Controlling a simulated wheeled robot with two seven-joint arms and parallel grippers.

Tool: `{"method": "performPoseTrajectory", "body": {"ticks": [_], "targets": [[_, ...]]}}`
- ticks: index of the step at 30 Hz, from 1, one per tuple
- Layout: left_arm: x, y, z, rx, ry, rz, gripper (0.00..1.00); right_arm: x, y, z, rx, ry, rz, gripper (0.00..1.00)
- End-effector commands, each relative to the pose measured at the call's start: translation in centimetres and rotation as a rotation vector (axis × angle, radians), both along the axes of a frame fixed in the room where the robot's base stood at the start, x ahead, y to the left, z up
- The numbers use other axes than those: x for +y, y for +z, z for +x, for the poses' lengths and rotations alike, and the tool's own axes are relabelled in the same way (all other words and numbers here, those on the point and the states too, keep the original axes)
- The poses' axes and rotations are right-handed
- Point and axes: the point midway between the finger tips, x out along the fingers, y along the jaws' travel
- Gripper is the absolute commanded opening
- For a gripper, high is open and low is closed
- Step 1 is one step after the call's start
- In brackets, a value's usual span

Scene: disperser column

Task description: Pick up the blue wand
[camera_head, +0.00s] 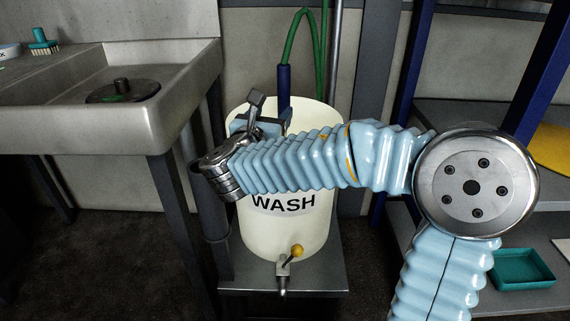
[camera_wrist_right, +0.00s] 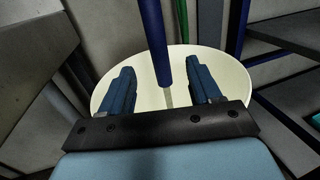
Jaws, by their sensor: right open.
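The blue wand (camera_head: 283,88) stands upright in the white bucket marked WASH (camera_head: 290,235), with a green hose looping up from its top. My right gripper (camera_head: 263,120) is over the bucket's opening, its arm crossing in front of the bucket. In the right wrist view the wand (camera_wrist_right: 157,45) shows between the two spread blue fingers of this gripper (camera_wrist_right: 159,76), with a gap on each side. The fingers hold nothing. How far the wand is from them in depth is unclear. The wand's lower part is hidden by my arm in the head view. My left gripper is out of view.
The bucket stands on a small grey metal stand (camera_head: 285,280) and has a tap with a yellow knob (camera_head: 297,250). A sink bench (camera_head: 130,130) is close on the left. A shelf rack with blue posts (camera_head: 413,60) and a teal tray (camera_head: 522,268) are on the right.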

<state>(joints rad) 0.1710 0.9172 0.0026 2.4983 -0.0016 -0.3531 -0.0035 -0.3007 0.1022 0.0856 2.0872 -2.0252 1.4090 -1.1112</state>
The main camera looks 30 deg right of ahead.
Motion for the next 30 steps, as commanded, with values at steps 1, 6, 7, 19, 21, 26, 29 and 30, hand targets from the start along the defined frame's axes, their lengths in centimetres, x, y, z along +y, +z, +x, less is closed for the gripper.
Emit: {"method": "performPoseTrajectory", "body": {"ticks": [1, 6, 7, 19, 21, 26, 29, 30], "targets": [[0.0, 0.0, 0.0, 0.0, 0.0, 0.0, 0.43, -1.0, 0.0, 0.8, 0.001, -0.005, 0.001, 0.63], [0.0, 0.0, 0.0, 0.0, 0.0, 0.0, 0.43, -3.4, -0.1, 3.2, 0.001, -0.003, 0.001, 0.63], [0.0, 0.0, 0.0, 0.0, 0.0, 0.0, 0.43, -3.6, -0.1, 3.5, 0.001, -0.003, 0.001, 0.63], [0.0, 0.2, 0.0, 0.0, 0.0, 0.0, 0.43, -6.9, 0.1, 7.1, 0.003, -0.002, 0.003, 0.63], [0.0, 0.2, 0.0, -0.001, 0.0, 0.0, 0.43, -7.5, 0.1, 7.8, 0.002, -0.002, 0.002, 0.63], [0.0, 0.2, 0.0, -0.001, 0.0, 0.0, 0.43, -7.9, 0.1, 8.2, 0.001, 0.001, 0.003, 0.63], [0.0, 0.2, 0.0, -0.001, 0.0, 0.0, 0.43, -7.9, 0.1, 8.2, 0.001, 0.001, 0.003, 0.63], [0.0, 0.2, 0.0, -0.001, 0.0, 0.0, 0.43, -7.9, 0.1, 8.2, 0.001, 0.001, 0.003, 0.63]]}}
